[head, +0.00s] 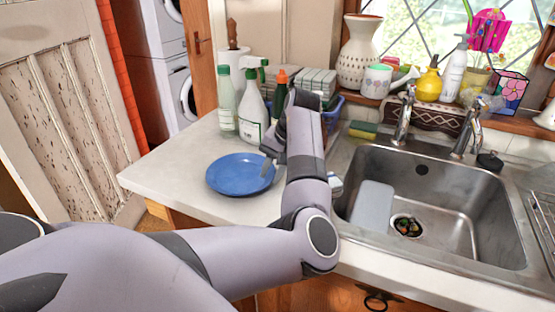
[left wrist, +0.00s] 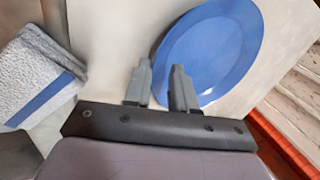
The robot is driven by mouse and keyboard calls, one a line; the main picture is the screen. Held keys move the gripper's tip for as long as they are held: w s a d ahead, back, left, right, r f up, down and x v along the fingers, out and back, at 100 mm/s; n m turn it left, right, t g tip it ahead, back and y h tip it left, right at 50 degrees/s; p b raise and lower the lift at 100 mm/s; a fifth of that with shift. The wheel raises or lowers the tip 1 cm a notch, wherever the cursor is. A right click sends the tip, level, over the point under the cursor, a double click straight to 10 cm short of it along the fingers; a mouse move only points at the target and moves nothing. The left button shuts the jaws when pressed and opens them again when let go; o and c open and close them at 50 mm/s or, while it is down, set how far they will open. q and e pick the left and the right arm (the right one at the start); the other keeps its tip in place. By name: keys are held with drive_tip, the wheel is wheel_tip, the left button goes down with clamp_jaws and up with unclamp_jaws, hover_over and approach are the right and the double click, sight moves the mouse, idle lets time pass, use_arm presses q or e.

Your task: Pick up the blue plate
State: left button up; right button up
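The blue plate (head: 240,174) lies flat on the white countertop, left of the sink. In the left wrist view the plate (left wrist: 212,50) fills the upper middle. My left gripper (head: 268,160) is at the plate's right edge in the head view, its forearm coming down over the counter. In the left wrist view its two fingers (left wrist: 158,75) stand apart with nothing clamped between them. One finger overlaps the plate's rim and the other is over bare counter beside it. Whether they touch the plate cannot be told. My right gripper is not in view.
A spray bottle (head: 253,108) and a green-white bottle (head: 226,103) stand behind the plate. The steel sink (head: 440,200) is to the right. A grey textured item with a blue band (left wrist: 38,70) lies near the gripper. The counter's front left (head: 160,170) is clear.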

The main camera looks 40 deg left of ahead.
use_arm(q)
drive_tip(key=shift+s+a+f, duration=0.1)
drive_tip(key=shift+a+f, duration=0.05)
drive_tip(key=shift+f, duration=0.35)
clamp_jaws()
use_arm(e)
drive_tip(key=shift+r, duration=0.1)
